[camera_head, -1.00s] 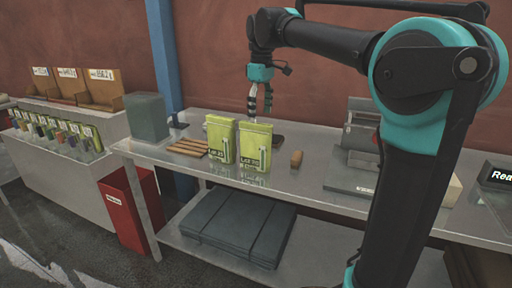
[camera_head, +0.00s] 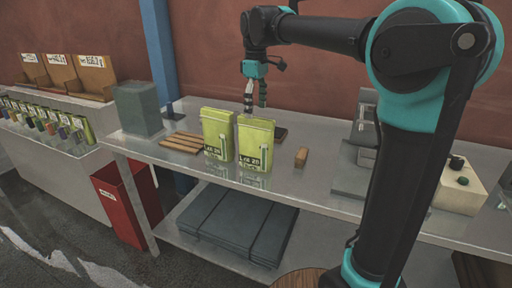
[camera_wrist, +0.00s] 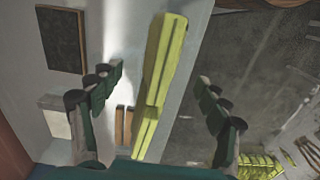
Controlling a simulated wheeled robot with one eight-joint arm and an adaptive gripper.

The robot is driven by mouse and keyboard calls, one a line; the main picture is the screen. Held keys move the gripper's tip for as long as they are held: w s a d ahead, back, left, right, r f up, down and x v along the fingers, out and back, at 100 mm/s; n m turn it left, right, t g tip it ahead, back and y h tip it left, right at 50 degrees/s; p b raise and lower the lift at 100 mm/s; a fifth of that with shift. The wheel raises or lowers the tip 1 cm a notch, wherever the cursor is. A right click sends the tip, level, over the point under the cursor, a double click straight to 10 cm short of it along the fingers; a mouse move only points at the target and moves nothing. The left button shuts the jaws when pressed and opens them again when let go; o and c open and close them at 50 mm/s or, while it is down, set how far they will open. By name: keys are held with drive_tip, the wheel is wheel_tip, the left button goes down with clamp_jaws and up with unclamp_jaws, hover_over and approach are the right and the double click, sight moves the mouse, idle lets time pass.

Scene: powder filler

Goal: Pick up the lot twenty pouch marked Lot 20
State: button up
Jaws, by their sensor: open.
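Two yellow-green pouches stand upright side by side on the metal bench. The right pouch (camera_head: 256,140) has a dark label that seems to read Lot 20. The left pouch (camera_head: 217,130) has a similar label, too small to read surely. My gripper (camera_head: 255,107) is open and empty, pointing down above the bench behind the right pouch in the head view. In the wrist view my gripper (camera_wrist: 160,74) has its fingers spread, with a yellow-green pouch (camera_wrist: 166,60) seen edge-on between them. The fingers look apart from it. I cannot tell which pouch that is.
Wooden slats (camera_head: 183,142) and a grey block (camera_head: 138,108) lie left of the pouches. A small wooden block (camera_head: 301,157) stands to their right, with bare bench around it. A grey machine (camera_head: 360,150) stands farther right. A red bin (camera_head: 120,203) is at the bench's left end.

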sight(256, 118)
wheel_tip(256, 118, down, 5)
drive_tip(key=shift+r, duration=0.1)
drive_tip(key=shift+s+f, duration=0.2)
drive_tip(key=shift+f, duration=2.55)
drive_tip(key=shift+f, duration=0.2)
drive_tip(key=c, duration=1.5)
drive_tip(key=shift+r, duration=0.15)
